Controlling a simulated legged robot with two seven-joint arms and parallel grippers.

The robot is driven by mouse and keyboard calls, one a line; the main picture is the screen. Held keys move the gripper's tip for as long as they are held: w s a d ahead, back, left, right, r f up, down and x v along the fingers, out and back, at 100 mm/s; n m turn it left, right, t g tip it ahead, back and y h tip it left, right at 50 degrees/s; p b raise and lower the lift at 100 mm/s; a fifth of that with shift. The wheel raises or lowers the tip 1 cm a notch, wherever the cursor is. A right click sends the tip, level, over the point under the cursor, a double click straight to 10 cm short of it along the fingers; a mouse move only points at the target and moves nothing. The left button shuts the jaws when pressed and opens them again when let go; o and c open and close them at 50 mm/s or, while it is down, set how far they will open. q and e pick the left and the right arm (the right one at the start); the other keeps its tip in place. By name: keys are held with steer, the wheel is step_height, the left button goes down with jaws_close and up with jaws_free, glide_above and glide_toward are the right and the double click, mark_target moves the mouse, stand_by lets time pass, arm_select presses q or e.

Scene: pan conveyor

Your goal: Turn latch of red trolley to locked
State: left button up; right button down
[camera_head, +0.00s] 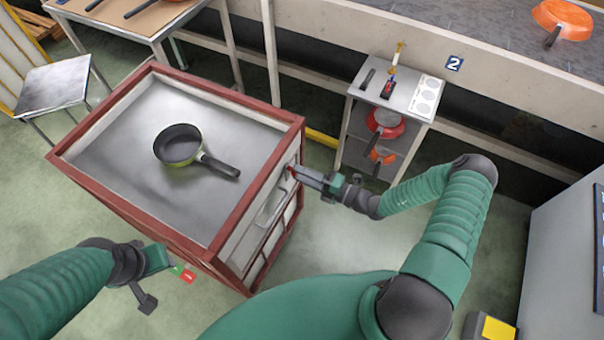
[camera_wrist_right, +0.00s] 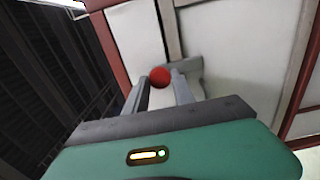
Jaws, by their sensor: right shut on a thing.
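The red trolley (camera_head: 128,207) stands in the middle left of the head view, with a red frame and a grey metal top. My right gripper (camera_head: 294,172) is at the trolley's right side, near its upper far corner. In the right wrist view the gripper (camera_wrist_right: 160,84) is shut on the red knob of the latch (camera_wrist_right: 160,76), which sits between the two fingers. The latch's turn position cannot be told. My left gripper (camera_head: 165,285) hangs beside the trolley's near left side, apart from it; its fingers are too unclear to judge.
A green-black pan (camera_head: 178,146) lies on the trolley top. A small grey stand (camera_head: 400,97) with red pans on its shelves is behind my right arm, below the conveyor (camera_head: 480,45). A grey cabinet (camera_head: 560,260) stands at the right. A stool (camera_head: 52,84) is far left.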

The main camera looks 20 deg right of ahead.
steer(key=shift+w+d+r, duration=0.1)
steer(key=shift+w+d, duration=0.05)
steer(key=shift+d, duration=0.05)
steer(key=c, duration=1.3)
jaws_free()
steer(key=shift+o, duration=1.3)
steer(key=shift+f, duration=0.2)
steer(key=v, duration=1.7)
